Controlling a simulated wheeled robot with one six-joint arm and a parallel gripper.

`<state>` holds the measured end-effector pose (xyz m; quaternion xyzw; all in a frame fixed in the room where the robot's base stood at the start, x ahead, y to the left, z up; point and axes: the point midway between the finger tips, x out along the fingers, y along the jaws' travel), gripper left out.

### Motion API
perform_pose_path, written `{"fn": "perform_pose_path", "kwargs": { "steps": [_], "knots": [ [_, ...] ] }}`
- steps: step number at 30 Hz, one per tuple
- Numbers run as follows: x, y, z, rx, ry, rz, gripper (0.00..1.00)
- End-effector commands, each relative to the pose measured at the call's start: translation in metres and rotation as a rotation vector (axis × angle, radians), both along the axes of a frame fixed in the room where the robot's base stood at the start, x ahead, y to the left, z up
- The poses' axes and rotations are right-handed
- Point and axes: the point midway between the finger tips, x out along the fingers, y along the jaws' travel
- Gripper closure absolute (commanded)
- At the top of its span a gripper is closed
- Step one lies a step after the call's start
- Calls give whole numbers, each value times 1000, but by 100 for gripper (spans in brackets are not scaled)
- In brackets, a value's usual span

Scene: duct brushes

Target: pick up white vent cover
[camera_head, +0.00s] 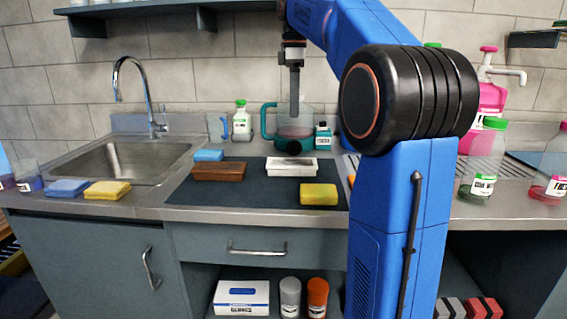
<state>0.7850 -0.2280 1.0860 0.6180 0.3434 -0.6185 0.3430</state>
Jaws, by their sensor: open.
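A white block-like piece (291,170) with a grey and dark patterned top lies on the dark mat (240,197) on the counter; it is the likeliest white vent cover, though its slots are too small to make out. My gripper (294,112) points down above and behind it in the picture, in front of the teal-handled jug (269,121). The gripper is open and empty. Its fingers line up edge-on, so the gap between them does not show. It is clear of the white piece.
A brown brush (219,172), a yellow sponge (318,195) and a blue sponge (208,155) lie on the mat around the white piece. A sink (130,160) is at left. Bottles (240,120) stand behind. My blue arm covers the counter right of the mat.

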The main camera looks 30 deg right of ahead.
Motion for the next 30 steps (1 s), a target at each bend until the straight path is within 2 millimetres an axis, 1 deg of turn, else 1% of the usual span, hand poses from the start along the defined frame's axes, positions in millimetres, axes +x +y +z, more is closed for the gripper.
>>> {"fn": "perform_pose_path", "kwargs": {
  "steps": [2,5,15,21,24,30],
  "knots": [
    [0,-1,-3,1,1,3,22],
    [0,-1,-14,0,2,3,22],
    [0,0,-74,1,3,3,22],
    [0,-1,-106,1,2,2,22],
    [0,-1,-116,1,1,2,22],
    [2,-1,-126,0,0,2,22]
  ]
}}
